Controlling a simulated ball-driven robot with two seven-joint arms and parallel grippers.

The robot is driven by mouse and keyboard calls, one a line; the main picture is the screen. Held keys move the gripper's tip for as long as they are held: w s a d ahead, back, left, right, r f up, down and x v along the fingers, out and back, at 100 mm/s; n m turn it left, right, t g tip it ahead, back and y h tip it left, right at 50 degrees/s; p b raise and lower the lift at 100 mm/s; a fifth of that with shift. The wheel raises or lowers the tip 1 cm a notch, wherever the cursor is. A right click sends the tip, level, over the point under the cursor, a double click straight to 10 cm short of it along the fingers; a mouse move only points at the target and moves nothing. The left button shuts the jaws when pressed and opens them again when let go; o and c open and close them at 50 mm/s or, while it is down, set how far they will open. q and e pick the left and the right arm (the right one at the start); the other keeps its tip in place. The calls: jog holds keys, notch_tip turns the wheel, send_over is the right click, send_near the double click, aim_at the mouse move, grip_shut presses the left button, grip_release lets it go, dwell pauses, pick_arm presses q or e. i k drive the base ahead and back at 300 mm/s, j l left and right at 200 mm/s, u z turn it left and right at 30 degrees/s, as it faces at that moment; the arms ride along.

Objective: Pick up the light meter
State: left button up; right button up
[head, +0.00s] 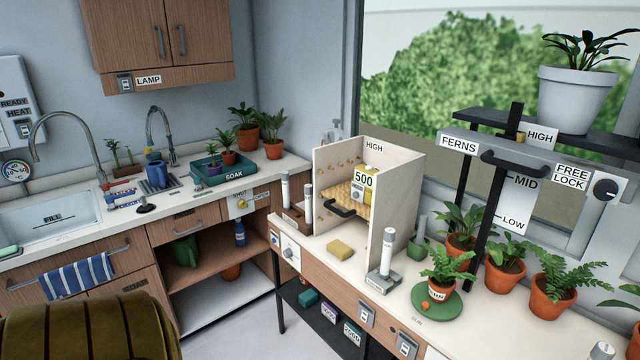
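A small upright device (363,182) with a yellow top, a white panel reading 500 and a round dial below looks like the light meter. It stands inside an open-fronted pale box (340,159) marked HIGH, at or on a yellow perforated shelf (343,196) with a black front handle (340,211). The box's right side panel (402,207) is close beside it. I cannot tell exactly what its base rests on. Neither of my grippers is in view.
A potted fern on a green turntable (438,302) is further right. A sink counter (60,250) runs along the left, with clear floor between.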

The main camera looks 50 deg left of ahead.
aim_at(362, 183)
jog(key=u, duration=1.35)
